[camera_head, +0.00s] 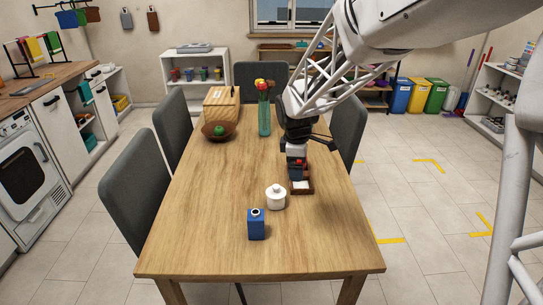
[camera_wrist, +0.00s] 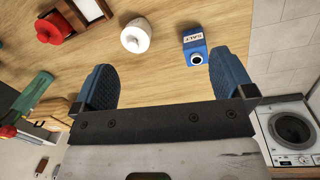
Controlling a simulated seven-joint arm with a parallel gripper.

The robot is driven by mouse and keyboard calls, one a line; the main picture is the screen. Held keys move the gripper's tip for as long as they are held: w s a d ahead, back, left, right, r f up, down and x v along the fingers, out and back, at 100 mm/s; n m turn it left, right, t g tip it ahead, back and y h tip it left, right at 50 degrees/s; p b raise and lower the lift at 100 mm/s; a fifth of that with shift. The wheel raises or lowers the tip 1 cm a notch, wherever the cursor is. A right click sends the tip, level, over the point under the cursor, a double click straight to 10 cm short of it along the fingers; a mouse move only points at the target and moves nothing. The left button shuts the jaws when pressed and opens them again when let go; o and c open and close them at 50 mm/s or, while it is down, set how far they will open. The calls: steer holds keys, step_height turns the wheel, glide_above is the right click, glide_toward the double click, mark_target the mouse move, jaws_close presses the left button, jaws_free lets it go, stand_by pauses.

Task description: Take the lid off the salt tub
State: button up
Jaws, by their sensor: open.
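A white round tub with a knobbed lid on it (camera_head: 276,197) stands upright on the wooden table, and it also shows at the top middle of the wrist view (camera_wrist: 136,36). A blue box (camera_head: 256,225) stands nearer the table's front edge. In the wrist view the box (camera_wrist: 194,46) carries a SALT label and has a dark ringed round spot on top. My gripper (camera_wrist: 163,80) is open and empty, with its blue-padded fingers wide apart. It hangs over the table behind the white tub, touching neither the tub nor the box.
Farther back stand a green vase with flowers (camera_head: 264,118), a bowl with a green item (camera_head: 218,132) and a wooden box (camera_head: 222,102). Chairs flank the table. Its left front is clear.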

mark_target(276, 186)
steer(key=w+a+f+n, duration=0.2)
steer(key=w+f, duration=0.2)
steer(key=w+a+f+n, duration=0.2)
steer(key=w+f, duration=0.2)
steer(key=w+a+f+n, duration=0.2)
steer(key=w+f, duration=0.2)
steer(key=shift+a+f+n, duration=0.35)
steer(key=shift+n, duration=0.05)
steer(key=shift+d+f, duration=0.15)
steer(key=shift+f, duration=1.1)
steer(key=shift+w+d+f, duration=0.1)
steer(key=shift+d+f, duration=0.1)
steer(key=shift+f, duration=1.1)
steer(key=shift+d+f, duration=0.15)
steer(key=shift+f, duration=1.15)
steer(key=c, duration=0.8)
